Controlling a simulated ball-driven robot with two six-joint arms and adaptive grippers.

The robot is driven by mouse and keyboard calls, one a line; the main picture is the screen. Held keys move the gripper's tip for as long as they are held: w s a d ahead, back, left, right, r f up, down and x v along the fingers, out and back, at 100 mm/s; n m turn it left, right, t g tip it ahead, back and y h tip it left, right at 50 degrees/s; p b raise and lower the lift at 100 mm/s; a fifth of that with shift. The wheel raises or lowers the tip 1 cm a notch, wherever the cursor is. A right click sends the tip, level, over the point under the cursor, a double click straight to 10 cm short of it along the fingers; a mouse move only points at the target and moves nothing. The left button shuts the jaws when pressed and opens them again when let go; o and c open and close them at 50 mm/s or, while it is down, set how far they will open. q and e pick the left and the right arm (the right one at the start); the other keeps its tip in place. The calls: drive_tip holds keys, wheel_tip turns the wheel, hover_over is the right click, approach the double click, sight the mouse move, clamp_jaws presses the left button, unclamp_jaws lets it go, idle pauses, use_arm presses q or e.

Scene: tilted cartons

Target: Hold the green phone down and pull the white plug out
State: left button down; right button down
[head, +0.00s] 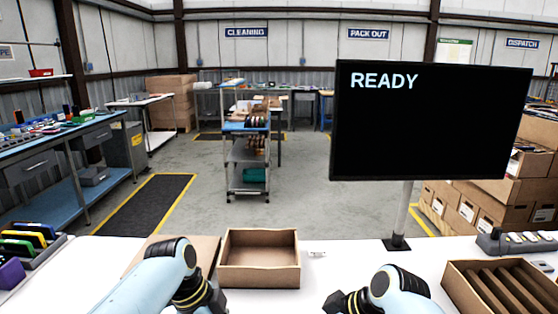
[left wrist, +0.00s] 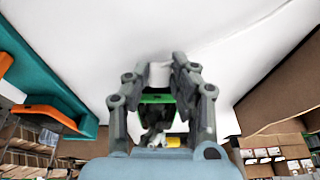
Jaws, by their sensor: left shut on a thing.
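My left gripper (left wrist: 158,72) is shut on a small white block that looks like the white plug (left wrist: 159,75), held between its fingertips. A green strip (left wrist: 157,98) shows between the fingers, nearer the palm; I cannot tell whether it is part of the green phone. In the head view, my left gripper (head: 212,302) is at the bottom edge and its fingertips are out of frame. My right gripper (head: 345,302) is low in the head view, right of centre, partly cut off; its opening is unclear. A green slab (head: 17,246) stands in a rack at the far left.
An open empty carton (head: 258,276) stands mid-table, beside another cardboard piece (head: 150,249). A slotted brown carton (head: 505,290) is at the right. A monitor (head: 430,120) reading READY stands behind. A small white item (head: 317,253) lies right of the open carton. White table between is clear.

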use_arm(q)
drive_tip(key=shift+a, duration=0.15)
use_arm(e)
drive_tip(key=shift+f, duration=0.1)
use_arm(q)
drive_tip(key=shift+a, duration=0.65)
drive_tip(key=shift+r, duration=0.15)
